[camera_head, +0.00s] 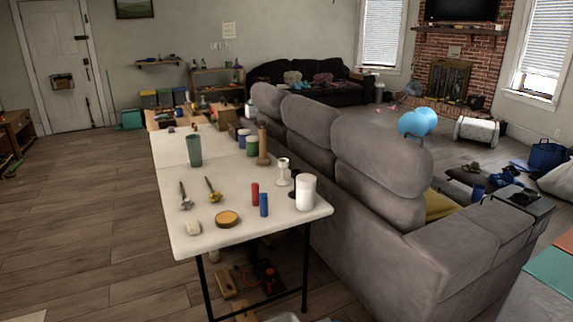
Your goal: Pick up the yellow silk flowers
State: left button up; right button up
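A small item with a yellow head and a dark stem, which looks like the yellow silk flowers (213,190), lies on the white folding table (240,234). It is near the table's left edge. A similar item with a pale grey head (185,196) lies just left of it. A round yellow-topped tin or lid (227,219) is just in front of it. Neither of my grippers shows in the head view.
On the table stand a teal cup (194,150), a red cylinder (255,194), a blue cylinder (264,205), a white canister (306,192) and a wooden bottle (263,145). A grey sofa (375,230) borders the table's right side. Wooden floor (90,220) is open at left.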

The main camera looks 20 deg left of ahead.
aim_at(211, 196)
jog(key=j+z, duration=0.25)
jog(key=j, duration=0.4)
jog(key=j+z, duration=0.25)
jog(key=j, duration=0.45)
jog(key=j+z, duration=0.2)
jog(key=j, duration=0.45)
jog(key=k+j+z, duration=0.1)
jog(key=j+z, duration=0.15)
jog(key=j, duration=0.4)
jog(key=j+z, duration=0.15)
jog(key=j, duration=0.5)
jog(key=j+z, duration=0.2)
jog(key=j, duration=0.5)
jog(key=k+j+z, duration=0.15)
jog(key=j, duration=0.45)
